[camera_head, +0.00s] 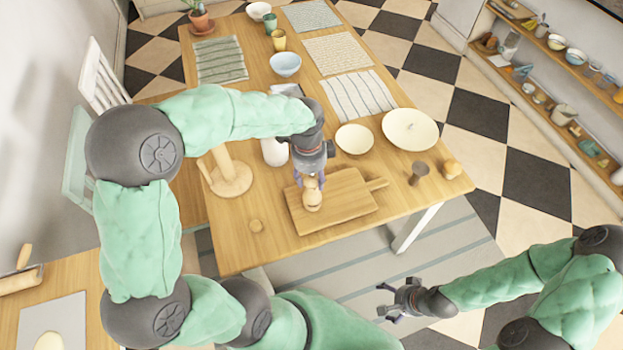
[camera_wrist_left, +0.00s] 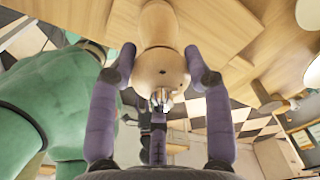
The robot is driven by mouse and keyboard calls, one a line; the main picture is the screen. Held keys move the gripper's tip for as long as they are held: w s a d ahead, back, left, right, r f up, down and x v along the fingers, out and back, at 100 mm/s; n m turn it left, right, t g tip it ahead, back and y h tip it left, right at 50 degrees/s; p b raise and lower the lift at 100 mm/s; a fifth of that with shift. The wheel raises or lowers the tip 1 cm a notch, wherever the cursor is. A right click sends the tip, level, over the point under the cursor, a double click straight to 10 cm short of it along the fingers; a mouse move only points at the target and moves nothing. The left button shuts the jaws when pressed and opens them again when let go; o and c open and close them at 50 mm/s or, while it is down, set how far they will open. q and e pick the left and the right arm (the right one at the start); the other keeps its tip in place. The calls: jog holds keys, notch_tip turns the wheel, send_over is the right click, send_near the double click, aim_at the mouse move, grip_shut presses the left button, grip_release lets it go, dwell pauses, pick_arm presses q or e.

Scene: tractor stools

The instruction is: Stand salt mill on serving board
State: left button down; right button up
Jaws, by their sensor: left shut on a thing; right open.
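The salt mill (camera_head: 312,199), a pale wooden body, is upright or nearly so over the serving board (camera_head: 350,196) in the head view. My left gripper (camera_head: 311,178) is shut on its upper part from above. In the left wrist view the mill (camera_wrist_left: 160,50) sits between the two purple fingers (camera_wrist_left: 160,68), with its metal knob facing the camera. Its lower end is close to the board; I cannot tell whether it touches. My right gripper (camera_head: 386,301) is open and empty, off the table at the lower right.
A wooden stand (camera_head: 229,177) and a white jar (camera_head: 274,151) are left of the board. A bowl (camera_head: 354,138), a large white plate (camera_head: 410,128) and a dark brown cup (camera_head: 418,172) are behind and right.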

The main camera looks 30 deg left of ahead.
pick_arm(q)
jog(key=shift+f, duration=0.3)
jog(key=shift+r, duration=0.1)
jog(key=c, duration=0.5)
grip_release()
jog(key=shift+c, duration=0.2)
jog(key=r+p, duration=0.1)
jog(key=r, duration=0.3)
jog(key=r+p, duration=0.1)
jog(key=r, duration=0.3)
jog(key=r+p, duration=0.1)
jog(key=r, duration=0.3)
jog(key=shift+s+a+p, duration=0.15)
jog(key=shift+a+p, duration=0.15)
